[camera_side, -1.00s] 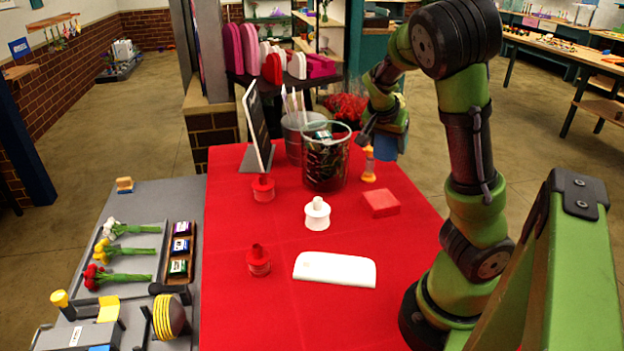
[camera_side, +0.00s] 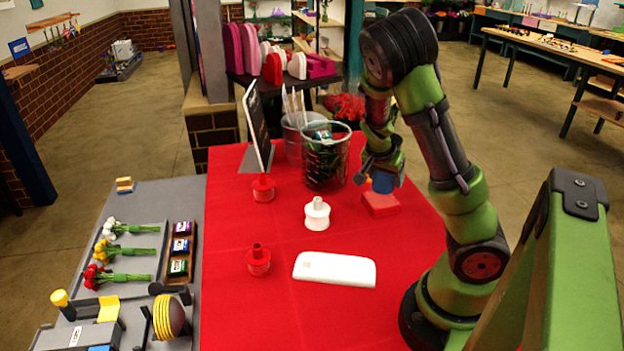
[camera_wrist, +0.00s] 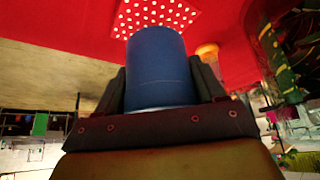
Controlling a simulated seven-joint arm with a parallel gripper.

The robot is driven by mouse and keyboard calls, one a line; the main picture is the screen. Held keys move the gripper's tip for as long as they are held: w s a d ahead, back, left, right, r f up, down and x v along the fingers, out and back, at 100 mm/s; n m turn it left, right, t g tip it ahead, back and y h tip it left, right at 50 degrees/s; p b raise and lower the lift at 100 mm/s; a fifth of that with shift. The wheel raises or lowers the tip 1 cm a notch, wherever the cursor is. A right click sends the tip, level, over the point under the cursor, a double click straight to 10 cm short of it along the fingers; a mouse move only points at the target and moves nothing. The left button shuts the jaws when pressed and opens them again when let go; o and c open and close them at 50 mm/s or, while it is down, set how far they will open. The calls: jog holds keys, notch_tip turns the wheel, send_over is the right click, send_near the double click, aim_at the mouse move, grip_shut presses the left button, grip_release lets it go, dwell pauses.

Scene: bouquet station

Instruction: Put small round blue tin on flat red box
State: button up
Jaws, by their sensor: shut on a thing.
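The small round blue tin (camera_side: 384,182) is gripped between the fingers of my gripper (camera_side: 376,172), which points down at the right of the red table. The tin also fills the middle of the wrist view (camera_wrist: 158,70), with a dark finger on each side. The flat red box (camera_side: 380,206) lies just below the tin. In the wrist view the box (camera_wrist: 150,14) shows white dots on its face, beyond the tin's end, which hides part of it. I cannot tell whether the tin touches the box.
An orange bottle (camera_wrist: 207,50) is near the tin, mostly hidden in the side view. The table front is clear.

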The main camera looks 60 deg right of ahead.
aim_at(384, 185)
jog(key=shift+f, duration=1.55)
jog(key=shift+f, duration=0.1)
jog(key=o, duration=1.1)
